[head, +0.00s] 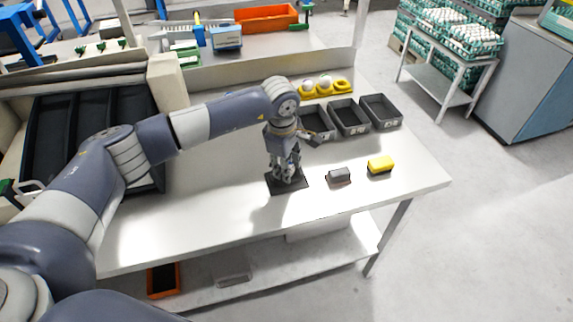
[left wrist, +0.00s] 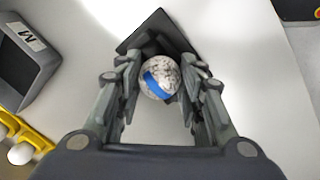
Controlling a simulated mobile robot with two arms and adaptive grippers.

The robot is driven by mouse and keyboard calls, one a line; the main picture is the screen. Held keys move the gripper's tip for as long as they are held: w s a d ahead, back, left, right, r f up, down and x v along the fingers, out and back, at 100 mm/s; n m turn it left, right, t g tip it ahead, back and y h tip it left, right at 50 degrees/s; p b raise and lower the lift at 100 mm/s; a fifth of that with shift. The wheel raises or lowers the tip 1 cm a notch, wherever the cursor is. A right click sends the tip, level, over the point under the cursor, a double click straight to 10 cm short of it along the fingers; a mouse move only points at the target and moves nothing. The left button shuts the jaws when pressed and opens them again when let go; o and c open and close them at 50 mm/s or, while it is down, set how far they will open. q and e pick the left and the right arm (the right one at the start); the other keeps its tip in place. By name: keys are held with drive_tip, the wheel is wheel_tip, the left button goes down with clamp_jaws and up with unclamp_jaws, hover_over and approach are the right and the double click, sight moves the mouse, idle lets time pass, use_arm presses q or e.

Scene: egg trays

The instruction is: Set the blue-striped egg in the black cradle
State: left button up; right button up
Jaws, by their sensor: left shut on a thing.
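The blue-striped egg (left wrist: 158,80), speckled white with a blue band, sits between the fingers of my left gripper (left wrist: 160,84) in the left wrist view. The gripper is shut on it. The black cradle (left wrist: 155,27) shows just behind and around the egg there, partly hidden by the egg and fingers. In the head view my left gripper (head: 287,176) points down over the cradle's dark square base (head: 299,184) on the white table. The fingers hide the egg there. I cannot tell whether the egg touches the cradle. My right gripper is not in view.
A yellow holder (head: 342,87) with white eggs stands at the back of the table. The table's front is clear.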

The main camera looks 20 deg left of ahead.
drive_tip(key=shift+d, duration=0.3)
use_arm(q)
drive_tip(key=o, duration=0.7)
drive_tip(key=shift+f, duration=0.1)
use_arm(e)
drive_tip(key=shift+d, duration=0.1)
